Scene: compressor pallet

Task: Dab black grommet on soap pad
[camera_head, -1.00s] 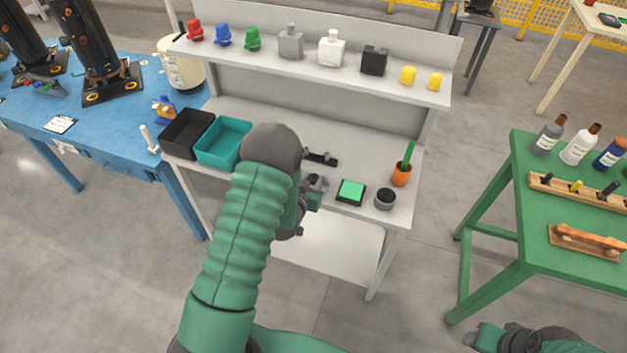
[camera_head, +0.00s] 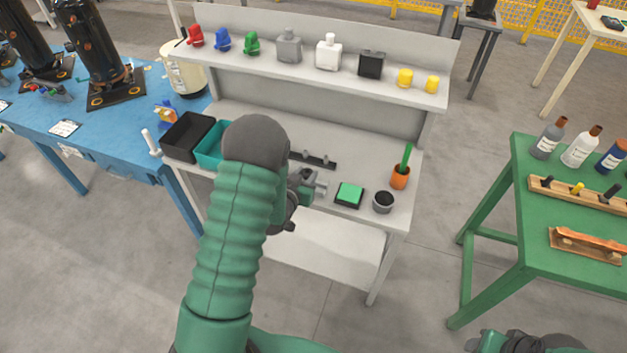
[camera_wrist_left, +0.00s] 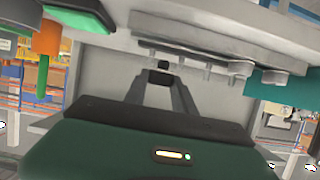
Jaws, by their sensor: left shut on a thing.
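My left gripper (camera_head: 320,186) is over the front of the grey bench, left of the soap pad. In the left wrist view its fingers (camera_wrist_left: 163,82) are shut on a small black grommet (camera_wrist_left: 163,65) at their tips. In the head view the grommet is too small to make out. The soap pad (camera_head: 349,194) is a green square in a black tray on the bench top; it also shows at the top left of the wrist view (camera_wrist_left: 82,14). The grommet is apart from the pad. My right gripper (camera_head: 520,342) is cut off at the bottom right.
A black strip with grey pegs (camera_head: 315,160) lies behind the left gripper. Black (camera_head: 185,138) and teal (camera_head: 208,150) bins are at the left, the teal partly hidden.

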